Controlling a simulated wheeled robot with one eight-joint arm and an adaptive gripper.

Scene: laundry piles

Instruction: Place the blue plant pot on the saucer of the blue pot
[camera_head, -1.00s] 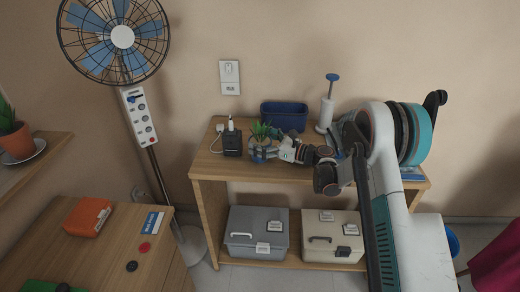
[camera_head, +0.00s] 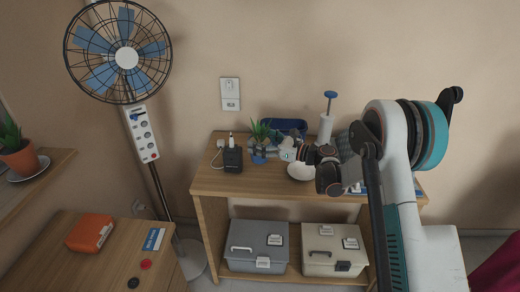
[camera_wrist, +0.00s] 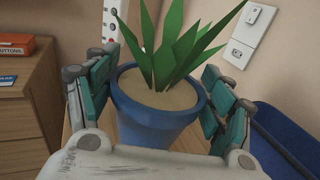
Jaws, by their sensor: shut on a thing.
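The blue plant pot (camera_head: 258,158) holds a spiky green plant and is at the shelf unit's top, right of the black power block. In the wrist view the blue pot (camera_wrist: 155,115) is upright between the teal finger pads. My gripper (camera_head: 272,153) is shut on the pot from its right side; the gripper's fingers (camera_wrist: 157,85) flank the pot in the wrist view. The pot appears raised a little above the wooden top. A white saucer (camera_head: 300,172) lies on the top to the right, below my gripper and partly hidden by it.
A black power block (camera_head: 232,159) with a white plug stands close left of the pot. A blue bin (camera_head: 288,127) is behind, and a white pump bottle (camera_head: 325,125) stands right of it. Another potted plant (camera_head: 20,158) sits far left.

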